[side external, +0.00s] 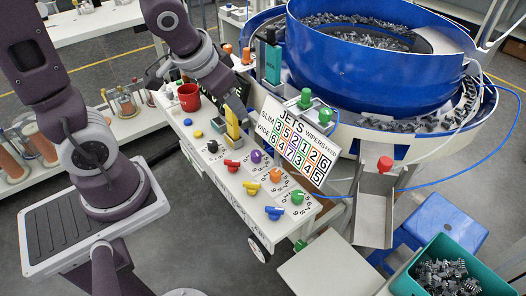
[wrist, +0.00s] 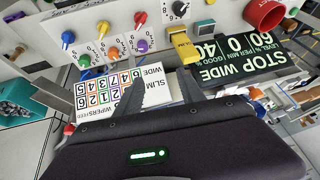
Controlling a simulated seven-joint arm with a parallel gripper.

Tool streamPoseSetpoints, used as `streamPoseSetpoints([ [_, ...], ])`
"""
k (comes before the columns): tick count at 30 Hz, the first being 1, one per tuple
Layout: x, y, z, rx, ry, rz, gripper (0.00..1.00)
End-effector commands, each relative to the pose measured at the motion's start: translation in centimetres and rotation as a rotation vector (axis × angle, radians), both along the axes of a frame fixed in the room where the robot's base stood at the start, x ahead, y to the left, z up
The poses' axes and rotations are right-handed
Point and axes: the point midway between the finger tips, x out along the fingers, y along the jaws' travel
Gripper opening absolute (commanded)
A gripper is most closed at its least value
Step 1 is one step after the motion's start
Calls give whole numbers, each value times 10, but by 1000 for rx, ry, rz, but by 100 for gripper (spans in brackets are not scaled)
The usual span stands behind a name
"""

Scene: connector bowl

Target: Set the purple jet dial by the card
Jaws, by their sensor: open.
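The purple jet dial (side external: 256,156) sits on the white panel among printed digits; its setting is too small to read. It also shows in the wrist view (wrist: 142,45). The white JETS card (side external: 296,142) stands tilted behind the dials, with SLIM and WIDE rows of digits in coloured boxes. It appears upside down in the wrist view (wrist: 112,95), partly covered by a finger. My gripper (side external: 240,114) is open and empty above the panel's back part, up and left of the purple dial. In the wrist view its fingers (wrist: 160,85) reach over the card's edge.
Orange (side external: 276,174), green (side external: 297,197), red (side external: 232,166), yellow (side external: 251,188), blue (side external: 274,212) and black (side external: 212,146) knobs share the panel. A dark display (wrist: 232,60) reads STOP WIDE. The blue bowl (side external: 375,65) is behind.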

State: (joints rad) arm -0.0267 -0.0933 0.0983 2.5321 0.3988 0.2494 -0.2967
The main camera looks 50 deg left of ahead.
Motion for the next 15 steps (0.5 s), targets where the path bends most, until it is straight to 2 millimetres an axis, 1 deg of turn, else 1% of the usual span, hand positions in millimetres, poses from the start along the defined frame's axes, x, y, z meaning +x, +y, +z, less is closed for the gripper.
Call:
streamPoseSetpoints([
  [1,9,2,-27,-9,30,-12,46],
  [3,18,0,-57,-37,45,-37,46],
  [6,23,-7,-87,-85,62,-64,46],
  [11,25,-13,-108,-125,73,-81,46],
  [15,33,-13,-130,-123,75,-81,46],
])
